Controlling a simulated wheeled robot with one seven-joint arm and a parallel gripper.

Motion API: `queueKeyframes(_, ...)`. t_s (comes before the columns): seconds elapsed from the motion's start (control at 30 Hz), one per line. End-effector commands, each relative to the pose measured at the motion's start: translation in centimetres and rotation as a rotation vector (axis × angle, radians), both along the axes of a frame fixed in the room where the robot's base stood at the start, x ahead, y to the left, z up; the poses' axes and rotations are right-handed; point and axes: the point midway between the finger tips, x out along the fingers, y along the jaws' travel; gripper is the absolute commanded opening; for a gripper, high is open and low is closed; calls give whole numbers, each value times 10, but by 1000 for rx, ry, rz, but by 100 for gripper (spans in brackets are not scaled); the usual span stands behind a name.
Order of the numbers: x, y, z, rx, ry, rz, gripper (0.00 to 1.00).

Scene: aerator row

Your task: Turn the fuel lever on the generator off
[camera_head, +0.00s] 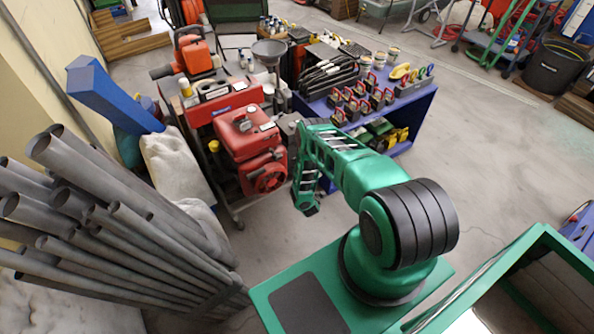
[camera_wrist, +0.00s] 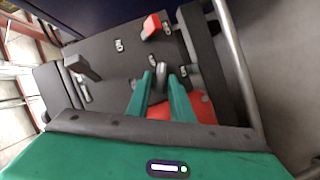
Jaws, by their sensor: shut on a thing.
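In the head view the contact at the generator cannot be made out.
A blue table (camera_head: 420,105) with padlocks stands behind my arm. Grey pipes (camera_head: 110,220) lean at the left.

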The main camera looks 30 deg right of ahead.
Motion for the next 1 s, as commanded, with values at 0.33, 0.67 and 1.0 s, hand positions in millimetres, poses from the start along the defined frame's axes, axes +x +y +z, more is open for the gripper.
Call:
queueKeyframes(0.33, -2, 3, -6, -289, -7, 1, 0)
queueKeyframes(0.67, -2, 5, -8, -452, -12, 3, 0)
queueKeyframes(1.0, -2, 5, -9, -499, -10, 5, 0)
